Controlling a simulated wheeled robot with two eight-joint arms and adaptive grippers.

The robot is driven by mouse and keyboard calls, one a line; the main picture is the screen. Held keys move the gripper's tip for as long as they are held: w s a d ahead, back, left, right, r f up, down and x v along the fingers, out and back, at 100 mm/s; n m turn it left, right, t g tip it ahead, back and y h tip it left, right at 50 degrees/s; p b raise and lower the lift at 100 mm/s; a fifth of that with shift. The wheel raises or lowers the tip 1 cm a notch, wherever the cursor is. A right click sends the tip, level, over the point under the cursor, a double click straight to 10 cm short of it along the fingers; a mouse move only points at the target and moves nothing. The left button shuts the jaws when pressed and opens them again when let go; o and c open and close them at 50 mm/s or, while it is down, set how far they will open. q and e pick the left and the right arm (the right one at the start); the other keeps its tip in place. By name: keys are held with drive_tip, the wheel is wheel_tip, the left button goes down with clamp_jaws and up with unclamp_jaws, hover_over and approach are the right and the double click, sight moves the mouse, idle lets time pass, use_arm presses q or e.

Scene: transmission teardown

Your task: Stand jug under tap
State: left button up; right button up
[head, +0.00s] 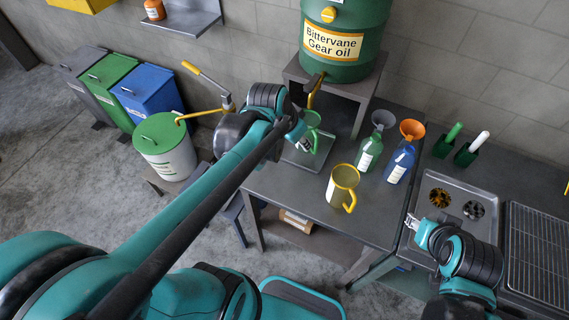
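A green drum (345,40) labelled "Bittervane Gear oil" stands on a raised grey stand, with a yellow tap (314,88) at its lower front. My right gripper (410,222) looks open and empty near the table's right edge, apart from both jugs.
A green bottle (368,155) and a blue bottle (399,165), each with a funnel, stand right of the yellow jug. A sink-like tray (435,187) and a rack (537,255) lie farther right. A yellow-handled pump and a white-green drum (165,150) are at left.

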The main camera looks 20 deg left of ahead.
use_arm(q)
drive_tip(key=s+n+t+y, duration=0.1)
drive_tip(key=s+n+t, duration=0.1)
drive_tip(key=s, duration=0.9)
drive_tip(key=shift+a+r+n, duration=0.15)
drive_tip(key=shift+a+n, duration=0.05)
drive_tip(key=shift+n, duration=0.7)
wheel_tip(320, 180, down, 10)
drive_tip(key=b, duration=1)
